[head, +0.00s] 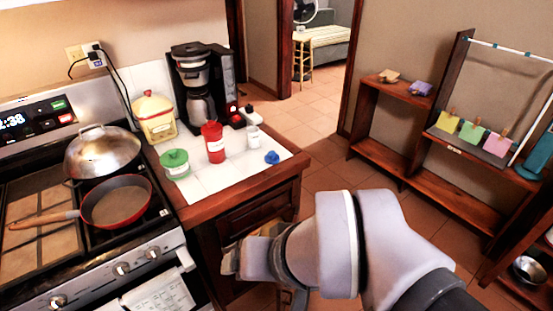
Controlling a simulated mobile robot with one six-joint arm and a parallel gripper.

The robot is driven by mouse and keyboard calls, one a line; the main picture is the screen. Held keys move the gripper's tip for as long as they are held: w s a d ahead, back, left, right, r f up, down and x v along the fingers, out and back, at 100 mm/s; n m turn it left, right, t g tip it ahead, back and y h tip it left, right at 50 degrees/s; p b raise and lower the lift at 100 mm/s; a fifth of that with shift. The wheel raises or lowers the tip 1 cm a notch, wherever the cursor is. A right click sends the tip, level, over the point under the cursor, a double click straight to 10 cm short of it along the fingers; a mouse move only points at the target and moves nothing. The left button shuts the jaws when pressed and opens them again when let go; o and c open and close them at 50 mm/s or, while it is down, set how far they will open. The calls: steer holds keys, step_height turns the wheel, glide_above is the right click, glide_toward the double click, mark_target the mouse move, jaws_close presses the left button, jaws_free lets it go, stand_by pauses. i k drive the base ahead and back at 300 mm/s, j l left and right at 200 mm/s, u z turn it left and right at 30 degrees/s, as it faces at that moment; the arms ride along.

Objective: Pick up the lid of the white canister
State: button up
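A small white container (254,138) stands upright on the white tiled counter (215,178), right of a red bottle. It looks like the white canister; its top is too small to tell a lid clearly. Another whitish item (250,115) is just behind it, partly overlapping a dark object. My gripper (231,261) is at the lower middle, in front of the cabinet below the counter's front edge and apart from the canister. It points left, and its fingers are too unclear to tell whether they are open.
A red bottle (214,143), a green-lidded jar (175,164), a blue item (271,157) and a yellow canister (155,121) crowd the counter. A coffee maker (198,88) stands behind. The stove (98,245) with a red pan (117,203) is left. Open floor lies right.

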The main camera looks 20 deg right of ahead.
mark_target(272, 157)
steer(key=i+l+u, duration=0.2)
steer(key=l+u, duration=0.15)
steer(key=l, duration=0.6)
steer(key=i+l+u, duration=0.1)
steer(key=l+u, duration=0.3)
steer(key=l, duration=0.55)
steer(key=l+u, duration=0.35)
steer(key=l, duration=0.6)
steer(key=i+l+u, duration=0.5)
steer(key=i+l, duration=0.15)
steer(key=l, duration=0.2)
